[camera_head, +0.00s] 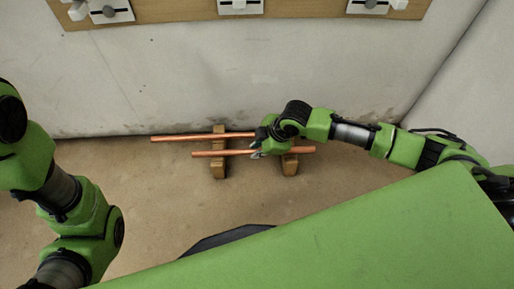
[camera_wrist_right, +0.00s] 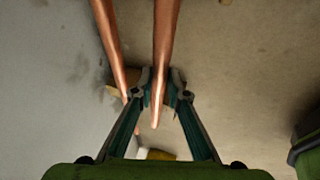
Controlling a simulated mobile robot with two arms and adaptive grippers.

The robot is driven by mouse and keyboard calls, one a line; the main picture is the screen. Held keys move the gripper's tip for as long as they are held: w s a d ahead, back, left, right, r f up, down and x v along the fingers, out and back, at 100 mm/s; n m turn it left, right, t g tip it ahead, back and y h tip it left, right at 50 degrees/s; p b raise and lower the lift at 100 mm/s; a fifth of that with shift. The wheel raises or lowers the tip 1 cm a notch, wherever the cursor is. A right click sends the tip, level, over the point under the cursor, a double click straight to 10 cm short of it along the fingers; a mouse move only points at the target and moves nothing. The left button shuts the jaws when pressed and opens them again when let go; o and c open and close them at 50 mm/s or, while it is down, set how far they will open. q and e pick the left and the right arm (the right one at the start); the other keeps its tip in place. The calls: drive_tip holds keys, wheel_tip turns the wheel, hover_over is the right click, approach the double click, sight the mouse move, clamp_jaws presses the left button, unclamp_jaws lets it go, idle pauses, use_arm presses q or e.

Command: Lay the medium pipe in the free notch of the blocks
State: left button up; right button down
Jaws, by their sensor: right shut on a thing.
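Two copper pipes run side by side across two wooden blocks, the left block (camera_head: 219,172) and the right block (camera_head: 290,167), in the head view. My right gripper (camera_head: 259,146) is over them, between the blocks. In the right wrist view its fingers (camera_wrist_right: 160,80) are shut on the nearer pipe (camera_wrist_right: 165,35), which I take as the medium pipe; it also shows in the head view (camera_head: 230,153). The other pipe (camera_head: 185,137) lies on the wall side, its right part hidden by the gripper. I cannot tell whether the held pipe rests in its notches. My left gripper is out of view.
The wall stands close behind the pipes. A wooden board (camera_head: 300,8) with white brackets (camera_head: 240,6) hangs on it. The brown floor (camera_head: 150,190) left of and in front of the blocks is clear.

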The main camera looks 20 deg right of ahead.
drive_tip(key=shift+f, duration=0.2)
drive_tip(key=c, duration=1.9)
unclamp_jaws()
drive_tip(key=v, duration=1.2)
